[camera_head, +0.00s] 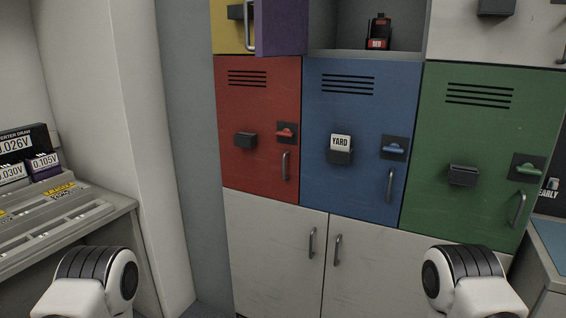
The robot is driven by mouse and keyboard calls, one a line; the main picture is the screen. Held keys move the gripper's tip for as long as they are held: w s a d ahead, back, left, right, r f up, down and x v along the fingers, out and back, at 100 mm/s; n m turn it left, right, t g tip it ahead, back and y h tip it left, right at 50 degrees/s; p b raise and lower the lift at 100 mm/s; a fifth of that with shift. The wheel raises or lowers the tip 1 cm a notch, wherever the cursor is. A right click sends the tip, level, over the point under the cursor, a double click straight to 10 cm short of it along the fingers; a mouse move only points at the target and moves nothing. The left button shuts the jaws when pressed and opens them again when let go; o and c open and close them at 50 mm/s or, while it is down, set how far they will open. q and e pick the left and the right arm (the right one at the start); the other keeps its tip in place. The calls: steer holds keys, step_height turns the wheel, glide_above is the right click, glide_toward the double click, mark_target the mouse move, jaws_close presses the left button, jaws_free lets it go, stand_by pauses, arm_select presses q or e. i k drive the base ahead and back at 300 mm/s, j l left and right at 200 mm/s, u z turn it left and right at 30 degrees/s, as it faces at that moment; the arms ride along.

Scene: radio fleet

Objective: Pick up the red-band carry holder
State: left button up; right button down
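A small black holder (379,28) with a red band lettered RED stands upright on the shelf of an open grey compartment (330,38), above the blue locker door. Its top narrows to a black part. I take it to be the red-band carry holder; nothing touches it. Only white and black parts of my two arms show at the bottom left and bottom right. Neither gripper is in view.
A purple door (281,26) stands open left of the compartment. Red (258,125), blue (355,130) and green (480,150) locker doors are shut, with protruding handles. A YARD card (341,142) sits on the blue door. A counter with meters (40,163) is left.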

mark_target(380, 31)
steer(key=i+j+z, duration=0.2)
steer(key=i+j, duration=0.15)
steer(key=i+j+z, duration=0.45)
steer(key=i+j, duration=0.25)
steer(key=j, duration=0.15)
steer(key=i+j+z, duration=0.25)
steer(key=j, duration=0.25)
steer(key=i, duration=0.05)
